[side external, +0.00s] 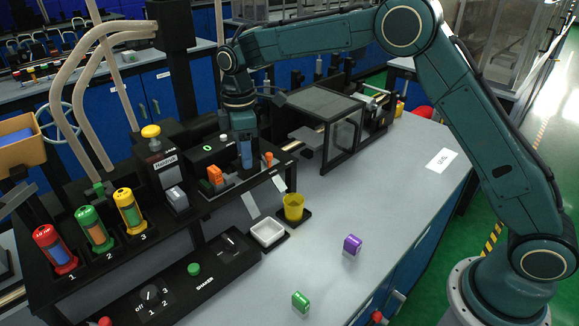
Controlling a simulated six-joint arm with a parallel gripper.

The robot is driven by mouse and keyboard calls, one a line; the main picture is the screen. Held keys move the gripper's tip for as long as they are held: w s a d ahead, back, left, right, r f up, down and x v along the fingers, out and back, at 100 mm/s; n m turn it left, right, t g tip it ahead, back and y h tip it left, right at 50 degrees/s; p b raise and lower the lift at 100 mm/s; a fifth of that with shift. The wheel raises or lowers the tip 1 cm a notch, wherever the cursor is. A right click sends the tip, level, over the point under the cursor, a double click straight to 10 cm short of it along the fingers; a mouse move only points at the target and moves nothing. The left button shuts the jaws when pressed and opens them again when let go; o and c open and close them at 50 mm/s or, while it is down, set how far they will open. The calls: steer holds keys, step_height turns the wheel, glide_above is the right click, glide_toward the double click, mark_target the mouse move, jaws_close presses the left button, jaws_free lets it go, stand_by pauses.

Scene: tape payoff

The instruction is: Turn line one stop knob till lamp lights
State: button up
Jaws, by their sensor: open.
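My gripper (245,160) points down over the black unit at the back of the bench. It is open, and its fingertips are small and partly hidden in this view. An orange block-like part (215,175) stands just left of it, and a smaller orange knob (268,158) stands just right of it. I cannot tell which one is the line one stop knob, or whether the gripper touches anything.
Red (55,249), green (94,229) and yellow (130,211) cylinders stand in numbered places at left. A white tray (267,233) and yellow cup (293,206) sit near the middle.

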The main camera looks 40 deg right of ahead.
steer(key=c, duration=1)
steer(key=shift+o, duration=0.2)
steer(key=shift+m, duration=0.5)
steer(key=m, duration=0.2)
steer(key=shift+m, duration=0.3)
steer(key=m, duration=0.3)
steer(key=shift+m, duration=0.4)
steer(key=m, duration=0.6)
steer(key=shift+r+m, duration=0.1)
steer(key=shift+m, duration=0.2)
